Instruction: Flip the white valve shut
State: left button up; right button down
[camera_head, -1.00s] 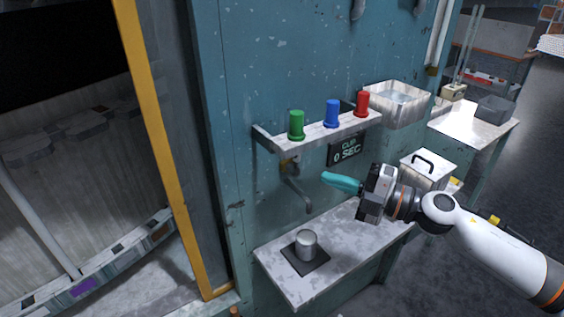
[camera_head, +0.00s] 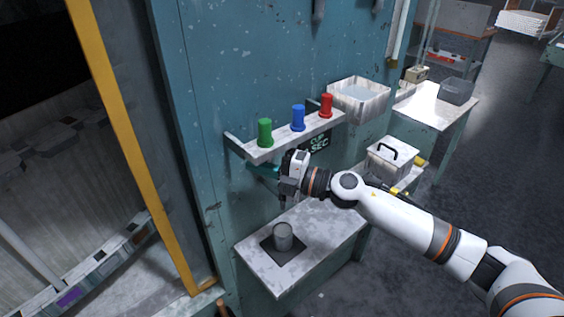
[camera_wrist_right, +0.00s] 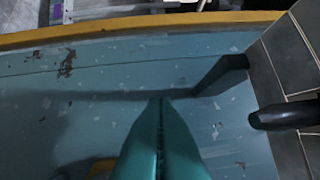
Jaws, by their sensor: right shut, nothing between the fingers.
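No white valve can be made out in either view. The tap under the shelf is mostly hidden behind my right gripper in the head view. My right gripper (camera_head: 255,168) is shut and empty, with its teal fingers pointing left at the teal wall under the shelf. In the right wrist view its fingers (camera_wrist_right: 161,105) are pressed together in front of the wall. A dark tube-like part (camera_wrist_right: 280,115) shows right of the fingers, and a brass-coloured patch (camera_wrist_right: 100,167) is partly hidden at lower left. I cannot tell whether the fingers touch anything. My left gripper is not in view.
A metal cup (camera_head: 283,236) stands on a dark pad (camera_head: 297,253) on the worn white bench (camera_head: 258,270). Above, the shelf (camera_head: 262,154) holds green (camera_head: 265,132), blue (camera_head: 298,117) and red (camera_head: 326,105) bottle-like pieces. A partly covered sign (camera_head: 319,142) hangs below it.

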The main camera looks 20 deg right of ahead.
jog(key=d, duration=0.1)
jog(key=w+d, duration=0.1)
jog(key=d, duration=0.1)
jog(key=shift+w+d+f, duration=0.3)
jog(key=shift+w+d, duration=0.05)
jog(key=shift+d, duration=0.05)
jog(key=shift+a, duration=0.1)
jog(key=shift+w+d+m+t+b, duration=0.15)
jog(key=shift+d+m+t+b, duration=0.2)
jog(key=shift+m+b, duration=0.4)
jog(key=d+f+m+t+h+b, duration=0.1)
jog(key=m+t+h+b, duration=0.1)
jog(key=m, duration=0.5)
jog(key=w+d+f+m+t+h+b, duration=0.1)
jog(key=m+t, duration=0.3)
jog(key=m, duration=0.4)
jog(key=d+f+m+t+h+b, duration=0.2)
jog(key=m+t+h, duration=0.1)
jog(key=m, duration=0.4)
jog(key=shift+w+d+f+t+h+b, duration=0.15)
jog(key=shift+w+d+t+h+b, duration=0.2)
jog(key=shift+t, duration=0.2)
jog(key=shift+m, duration=0.35)
